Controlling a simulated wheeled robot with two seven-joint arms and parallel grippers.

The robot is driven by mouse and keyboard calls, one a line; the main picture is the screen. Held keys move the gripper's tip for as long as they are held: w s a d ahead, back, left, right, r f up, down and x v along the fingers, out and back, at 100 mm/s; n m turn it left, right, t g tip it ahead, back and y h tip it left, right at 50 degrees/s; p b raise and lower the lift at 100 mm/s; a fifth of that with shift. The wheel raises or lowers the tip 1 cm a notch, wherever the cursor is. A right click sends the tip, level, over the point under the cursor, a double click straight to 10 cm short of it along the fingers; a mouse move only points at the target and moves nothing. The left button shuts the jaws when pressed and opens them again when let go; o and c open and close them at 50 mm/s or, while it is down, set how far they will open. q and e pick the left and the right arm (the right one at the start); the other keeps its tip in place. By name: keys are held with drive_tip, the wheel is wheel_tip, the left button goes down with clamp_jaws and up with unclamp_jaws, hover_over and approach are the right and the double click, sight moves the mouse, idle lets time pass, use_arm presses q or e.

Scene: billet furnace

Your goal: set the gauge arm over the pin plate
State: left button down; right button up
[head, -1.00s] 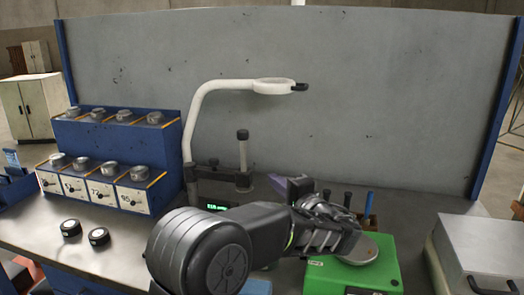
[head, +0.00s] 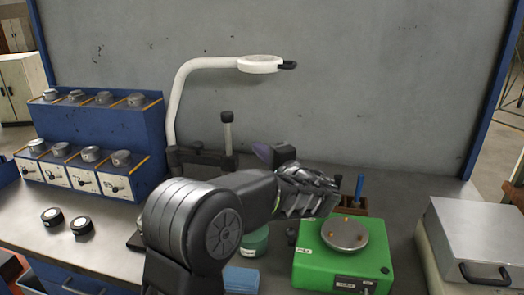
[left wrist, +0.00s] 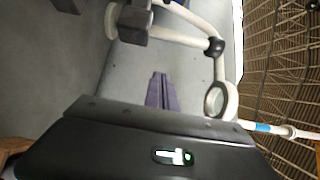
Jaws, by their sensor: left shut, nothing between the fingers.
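A white curved arm with a ring head (head: 259,64) and black handle rises at the back of the bench. A round silver plate (head: 345,234) with small orange pins lies on a green box, apart from the ring head. My left gripper (head: 263,152) is shut and empty in front of the stand, below the ring. Its purple fingers (left wrist: 161,92) also show in the left wrist view, apart from the ring (left wrist: 221,100). My right gripper is not in view.
A blue rack (head: 98,133) with several metal pucks stands at the left, with two dark discs (head: 66,221) in front. A green round container (head: 254,242) sits below my left arm. A grey lidded case (head: 480,240) is at the right.

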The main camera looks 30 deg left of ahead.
use_arm(q)
drive_tip(key=a+p, duration=0.2)
drive_tip(key=a, duration=0.4)
drive_tip(key=shift+s+a+p, duration=0.3)
drive_tip(key=shift+s+p, duration=0.1)
